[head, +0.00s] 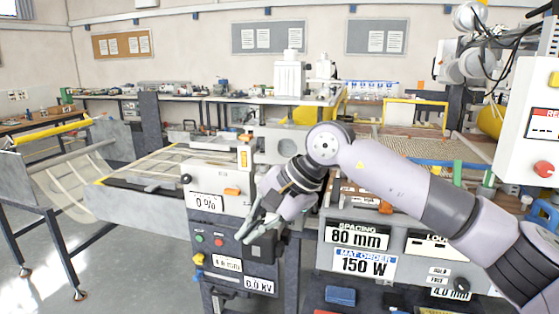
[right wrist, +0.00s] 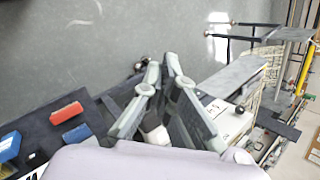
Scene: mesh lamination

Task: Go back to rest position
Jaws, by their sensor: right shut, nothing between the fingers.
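My right arm comes in from the right in the head view and reaches across to the middle. Its gripper (head: 247,232) hangs in front of the dark control cabinet (head: 232,262) with the 0 % display. The right gripper also shows in the right wrist view (right wrist: 162,62), its fingertips close together and nothing between them. The grey floor (right wrist: 110,40) lies beyond the fingertips there. I cannot tell whether the gripper touches the cabinet. My left gripper is not seen in either view.
A machine bench with the 80 mm spacing label (head: 357,238) stands right of the cabinet. A table with mesh (head: 190,165) extends to the left. A white control box with a red button (head: 543,169) is at the right edge. Open floor (head: 130,280) lies front left.

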